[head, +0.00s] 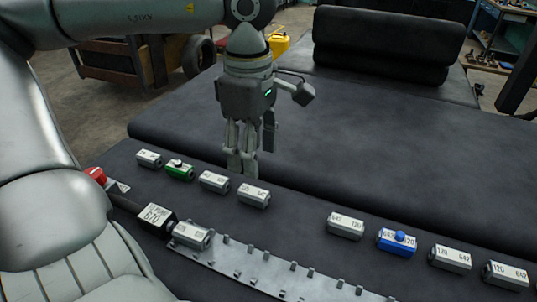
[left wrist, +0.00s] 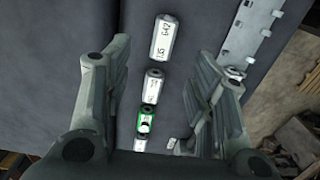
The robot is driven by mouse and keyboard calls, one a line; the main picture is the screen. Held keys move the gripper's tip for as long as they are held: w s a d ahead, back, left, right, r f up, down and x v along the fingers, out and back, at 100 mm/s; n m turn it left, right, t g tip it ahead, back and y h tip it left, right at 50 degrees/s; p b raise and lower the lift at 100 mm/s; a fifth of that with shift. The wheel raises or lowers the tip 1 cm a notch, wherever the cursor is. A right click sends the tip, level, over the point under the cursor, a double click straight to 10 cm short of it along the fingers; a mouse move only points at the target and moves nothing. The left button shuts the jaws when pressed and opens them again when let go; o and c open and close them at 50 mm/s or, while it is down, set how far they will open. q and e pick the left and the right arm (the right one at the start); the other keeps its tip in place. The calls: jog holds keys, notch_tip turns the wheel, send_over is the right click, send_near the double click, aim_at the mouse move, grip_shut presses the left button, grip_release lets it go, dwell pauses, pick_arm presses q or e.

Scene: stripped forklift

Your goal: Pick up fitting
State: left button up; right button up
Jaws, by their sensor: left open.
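Several grey hexagonal fittings with printed numbers lie in a row on the dark surface; one is (head: 253,195). My left gripper (head: 241,172) points down just behind the left group, open and empty. In the left wrist view, a grey fitting (left wrist: 160,38) and the green fitting (left wrist: 147,121) show between the spread fingers. My right gripper is out of view.
The dark padded surface (head: 350,150) behind the row is clear, with a raised backrest (head: 388,40) at the back. A red part (head: 96,175) stands at the left end of the row. A wooden cart (head: 125,62) and a workbench (head: 500,25) stand beyond.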

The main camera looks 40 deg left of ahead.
aim_at(254, 191)
pick_arm(q)
jog(key=f, duration=0.2)
jog(key=s+f, duration=0.1)
jog(key=shift+f, duration=0.4)
jog(key=shift+w+f+p, duration=0.15)
jog(key=shift+f+p, duration=0.05)
jog(key=shift+p, duration=0.1)
jog(key=shift+w+d+f+p, duration=0.1)
jog(key=shift+f+p, duration=0.25)
jog(key=shift+f, duration=0.3)
notch_tip(254, 191, down, 3)
jog(key=shift+p, duration=0.55)
jog(key=shift+f, duration=0.55)
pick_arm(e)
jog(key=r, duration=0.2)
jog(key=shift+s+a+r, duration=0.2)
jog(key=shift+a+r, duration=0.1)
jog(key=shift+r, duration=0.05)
pick_arm(q)
jog(key=shift+c, duration=0.3)
grip_shut()
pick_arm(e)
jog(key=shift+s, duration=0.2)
